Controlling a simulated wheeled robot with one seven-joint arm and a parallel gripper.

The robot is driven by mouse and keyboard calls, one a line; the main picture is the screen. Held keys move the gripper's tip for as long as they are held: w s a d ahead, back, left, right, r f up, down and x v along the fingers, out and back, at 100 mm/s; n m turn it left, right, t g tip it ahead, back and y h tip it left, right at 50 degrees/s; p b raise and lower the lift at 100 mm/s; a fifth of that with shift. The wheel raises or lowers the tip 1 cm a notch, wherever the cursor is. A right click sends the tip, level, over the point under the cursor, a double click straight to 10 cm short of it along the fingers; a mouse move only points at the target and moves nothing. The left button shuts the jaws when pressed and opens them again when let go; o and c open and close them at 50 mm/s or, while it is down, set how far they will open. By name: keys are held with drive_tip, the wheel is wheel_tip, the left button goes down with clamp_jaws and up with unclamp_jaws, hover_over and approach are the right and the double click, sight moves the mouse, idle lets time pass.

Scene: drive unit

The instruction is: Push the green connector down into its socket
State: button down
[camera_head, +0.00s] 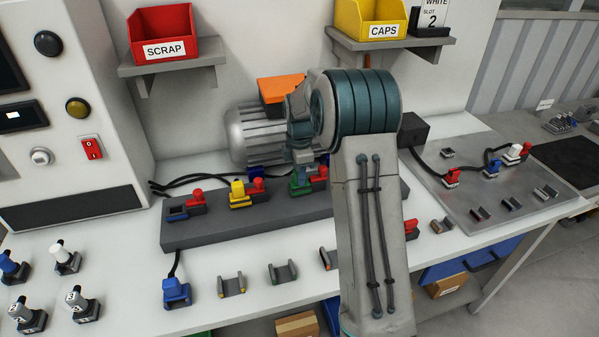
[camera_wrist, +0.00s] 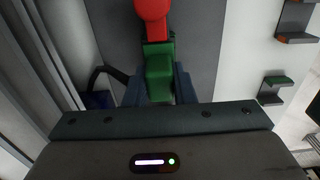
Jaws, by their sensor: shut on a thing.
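The green connector (camera_head: 300,187) stands at the right part of the long dark grey block (camera_head: 208,233), partly covered by my gripper (camera_head: 304,168). In the wrist view the green connector (camera_wrist: 159,68) is between the two dark fingers of my gripper (camera_wrist: 160,90), which are shut on it. A red knob (camera_wrist: 152,8) is just beyond it, in line with it; the red knob (camera_head: 321,174) also shows in the head view. The socket under the connector is hidden, and I cannot tell how deep the connector sits.
A yellow connector (camera_head: 237,192) stands on the same block, left of the green one. A blue connector (camera_head: 176,291) is on the white bench in front. Several small clips, such as one with green ends (camera_head: 283,272), lie along the bench. A metal plate (camera_head: 500,200) is at right.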

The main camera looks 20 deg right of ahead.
drive_tip(key=shift+f, duration=0.3)
idle(0.4)
drive_tip(key=c, duration=1.1)
unclamp_jaws()
drive_tip(key=shift+r, duration=0.15)
